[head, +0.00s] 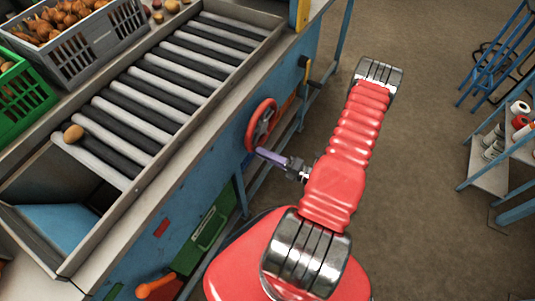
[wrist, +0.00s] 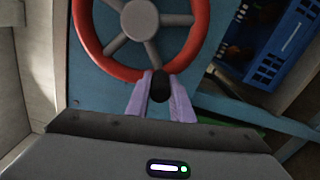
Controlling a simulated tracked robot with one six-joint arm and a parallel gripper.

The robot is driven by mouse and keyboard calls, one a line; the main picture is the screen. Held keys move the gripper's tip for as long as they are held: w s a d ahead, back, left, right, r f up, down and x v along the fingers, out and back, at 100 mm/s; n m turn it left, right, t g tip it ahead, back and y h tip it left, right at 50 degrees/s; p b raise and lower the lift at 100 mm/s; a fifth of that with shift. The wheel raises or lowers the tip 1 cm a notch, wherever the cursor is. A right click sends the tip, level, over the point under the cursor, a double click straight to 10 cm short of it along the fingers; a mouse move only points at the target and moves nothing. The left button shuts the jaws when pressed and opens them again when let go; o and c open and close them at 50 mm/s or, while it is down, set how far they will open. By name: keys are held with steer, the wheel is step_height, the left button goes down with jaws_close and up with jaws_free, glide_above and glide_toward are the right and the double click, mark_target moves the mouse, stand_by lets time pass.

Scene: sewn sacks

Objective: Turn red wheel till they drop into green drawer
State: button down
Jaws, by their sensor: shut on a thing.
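The red wheel (head: 261,126) is mounted on the blue side of the roller table; in the wrist view its rim, grey hub and spokes (wrist: 140,20) fill the top. My gripper (head: 262,153) is at the lower rim of the wheel. In the wrist view its pale purple fingers (wrist: 161,96) are closed on a dark knob (wrist: 160,85) at the rim's bottom. The green drawer (head: 210,228) sits low in the table's blue side, left of my arm; its inside is hidden. One brown potato-like item (head: 73,133) lies on the lower end of the rollers.
Grey-striped rollers (head: 150,95) slope down to an open chute (head: 65,220). A grey crate of onion-like items (head: 80,57) and a green crate (head: 28,105) stand at upper left. Open floor lies right of my arm, before a shelf with spools (head: 495,160).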

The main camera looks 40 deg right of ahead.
mark_target(252, 147)
steer(key=r+m, duration=0.1)
steer(key=a+r+m, duration=0.1)
steer(key=shift+s+a+m, duration=0.1)
steer(key=shift+s+m, duration=0.1)
steer(key=shift+m, duration=0.2)
steer(key=r+m, duration=0.2)
steer(key=m, duration=0.1)
steer(key=shift+s+a+r, duration=0.1)
steer(key=shift+a+r, duration=0.2)
steer(key=shift+d+r+m, duration=0.1)
steer(key=shift+r+m, duration=0.6)
steer(key=shift+r, duration=0.25)
steer(key=shift+d, duration=0.1)
steer(key=c, duration=1.5)
jaws_free()
steer(key=shift+c, duration=0.2)
steer(key=v, duration=1.3)
steer(key=shift+s, duration=0.4)
